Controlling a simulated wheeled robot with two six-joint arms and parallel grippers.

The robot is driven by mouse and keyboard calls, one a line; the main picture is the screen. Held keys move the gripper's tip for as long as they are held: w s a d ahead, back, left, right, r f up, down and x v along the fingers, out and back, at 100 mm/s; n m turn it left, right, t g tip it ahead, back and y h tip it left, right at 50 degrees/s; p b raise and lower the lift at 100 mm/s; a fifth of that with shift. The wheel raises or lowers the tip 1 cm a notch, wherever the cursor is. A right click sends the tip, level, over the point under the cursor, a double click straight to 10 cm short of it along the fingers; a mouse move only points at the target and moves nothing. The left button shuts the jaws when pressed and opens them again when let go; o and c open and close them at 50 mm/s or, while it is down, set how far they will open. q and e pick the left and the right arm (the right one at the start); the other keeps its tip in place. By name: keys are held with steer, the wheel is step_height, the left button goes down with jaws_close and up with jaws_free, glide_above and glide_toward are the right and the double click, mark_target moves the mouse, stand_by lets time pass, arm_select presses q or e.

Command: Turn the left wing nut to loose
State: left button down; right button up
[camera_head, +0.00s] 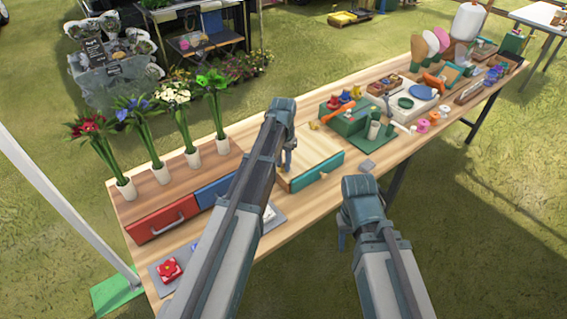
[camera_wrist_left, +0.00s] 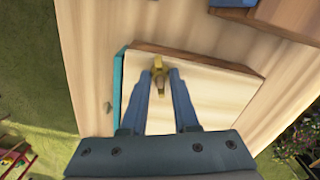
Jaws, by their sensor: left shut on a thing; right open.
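The left wing nut (camera_wrist_left: 158,70) is a small gold piece near one edge of a pale wooden board (camera_wrist_left: 205,88) with a teal side. The board also shows in the head view (camera_head: 309,150), on the long table. My left gripper (camera_wrist_left: 166,76) is shut on the wing nut from above. In the head view the left gripper (camera_head: 285,163) is low over the board's left part and hides the nut. A small gold piece (camera_head: 313,126) shows at the board's far edge. My right gripper (camera_head: 342,241) hangs empty and open in front of the table.
Several flower bunches in pale vases (camera_head: 192,158) stand at the table's left, behind a red drawer (camera_head: 160,222) and a blue drawer (camera_head: 214,191).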

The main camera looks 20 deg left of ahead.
arm_select(q)
steer(key=n, duration=0.4)
steer(key=shift+n, duration=0.3)
steer(key=n, duration=0.3)
steer(key=shift+n, duration=0.4)
steer(key=n, duration=1.2)
steer(key=shift+n, duration=0.3)
steer(key=n, duration=0.3)
steer(key=shift+n, duration=0.4)
steer(key=n, duration=0.4)
steer(key=shift+n, duration=2)
